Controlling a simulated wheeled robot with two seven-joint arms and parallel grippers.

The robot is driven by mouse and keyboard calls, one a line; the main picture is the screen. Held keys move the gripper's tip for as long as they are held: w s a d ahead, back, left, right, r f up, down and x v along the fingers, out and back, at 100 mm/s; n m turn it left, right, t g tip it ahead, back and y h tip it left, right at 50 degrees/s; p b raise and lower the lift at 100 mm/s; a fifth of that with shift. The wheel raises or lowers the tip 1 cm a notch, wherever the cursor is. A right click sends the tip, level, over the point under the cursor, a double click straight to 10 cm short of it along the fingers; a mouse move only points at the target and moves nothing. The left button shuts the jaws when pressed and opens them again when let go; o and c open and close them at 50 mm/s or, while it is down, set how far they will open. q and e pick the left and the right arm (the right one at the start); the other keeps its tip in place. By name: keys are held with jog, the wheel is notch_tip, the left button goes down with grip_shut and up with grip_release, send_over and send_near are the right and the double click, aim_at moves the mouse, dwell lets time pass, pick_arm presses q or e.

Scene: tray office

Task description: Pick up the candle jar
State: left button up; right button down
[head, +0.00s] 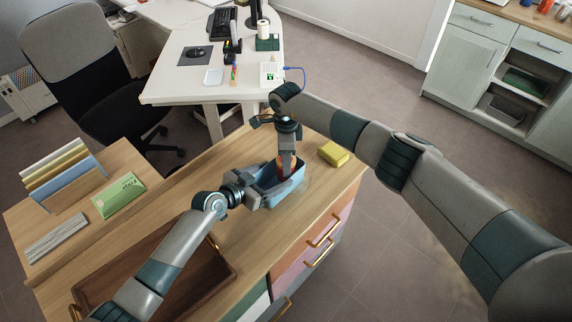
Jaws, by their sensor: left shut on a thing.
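A small blue open container (292,189) stands on the wooden top of the cabinet. My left gripper (264,194) reaches it from the left and is shut at its near left wall. My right gripper (286,160) points down into the container from above. A dark red and orange thing (284,174) shows at its fingertips inside the container. It may be the candle jar, but it is too small and too covered to be sure. Whether the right fingers are closed on it cannot be seen.
A yellow block (334,153) lies right of the container. A brown tray (226,269) lies at the front left. A file rack (62,176) and a green packet (119,196) are at the left. A white desk (172,88) stands behind.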

notch_tip(320, 180, up, 8)
jog(key=shift+f, duration=0.1)
dwell(0.5)
pick_arm(q)
jog(key=o, duration=1.2)
jog(key=shift+c, duration=0.2)
jog(key=v, duration=1.2)
